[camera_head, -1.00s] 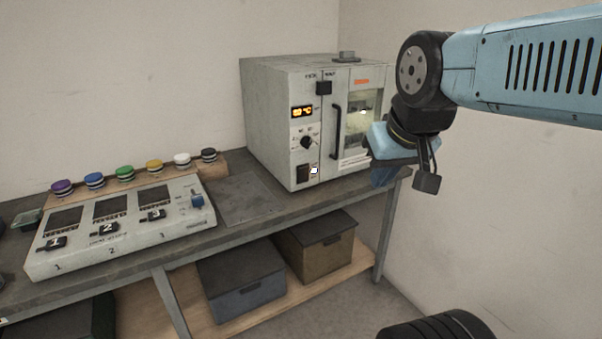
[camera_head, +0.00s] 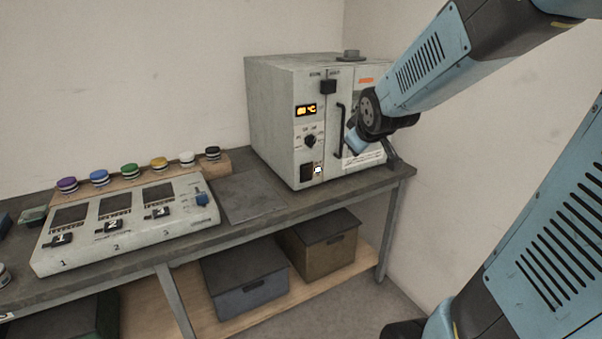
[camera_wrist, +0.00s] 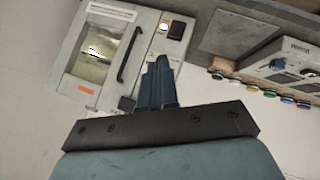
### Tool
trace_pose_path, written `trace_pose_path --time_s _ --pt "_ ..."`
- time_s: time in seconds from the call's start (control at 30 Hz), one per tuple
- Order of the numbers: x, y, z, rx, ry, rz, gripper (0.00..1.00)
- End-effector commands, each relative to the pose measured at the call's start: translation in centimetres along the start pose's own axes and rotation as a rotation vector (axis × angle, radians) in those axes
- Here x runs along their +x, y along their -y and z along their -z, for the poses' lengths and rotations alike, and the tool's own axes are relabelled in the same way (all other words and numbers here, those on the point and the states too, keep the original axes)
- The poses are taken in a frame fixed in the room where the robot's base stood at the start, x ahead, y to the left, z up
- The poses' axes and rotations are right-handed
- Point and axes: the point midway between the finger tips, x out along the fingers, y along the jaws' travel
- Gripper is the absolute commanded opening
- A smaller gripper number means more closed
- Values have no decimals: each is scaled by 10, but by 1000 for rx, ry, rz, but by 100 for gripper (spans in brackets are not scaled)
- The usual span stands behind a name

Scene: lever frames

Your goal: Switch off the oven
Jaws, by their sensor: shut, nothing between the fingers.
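The oven (camera_head: 275,120) is a grey cabinet at the back right of the bench. Its front has a lit orange display (camera_head: 306,110), a black rotary knob (camera_head: 310,140) and, low down, a black switch (camera_head: 306,172) beside a glowing white indicator (camera_head: 318,169). In the wrist view the oven appears upside down, with the switch (camera_wrist: 177,30) and lit indicator (camera_wrist: 164,27) near the top. My gripper (camera_wrist: 158,60) is shut and empty, in front of the oven panel, and hides the knob and display there. In the head view its fingertips are not clear.
A vertical door handle (camera_head: 339,130) stands right of the panel, close to my wrist. A grey console (camera_head: 130,225) with numbered levers and several coloured round pieces stand left on the bench. A flat dark plate (camera_head: 250,197) lies between console and oven. Boxes (camera_head: 245,285) sit below.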

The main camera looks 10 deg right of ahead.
Motion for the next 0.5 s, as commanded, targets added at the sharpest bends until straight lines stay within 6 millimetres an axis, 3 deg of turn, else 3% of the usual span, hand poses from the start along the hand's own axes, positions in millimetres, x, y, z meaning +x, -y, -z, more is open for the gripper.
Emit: trace_pose_path --time_s 0.1,0.5 --pt "39 -7 6 -112 -54 -27 0" --pt "147 -9 17 -480 -270 -138 0"
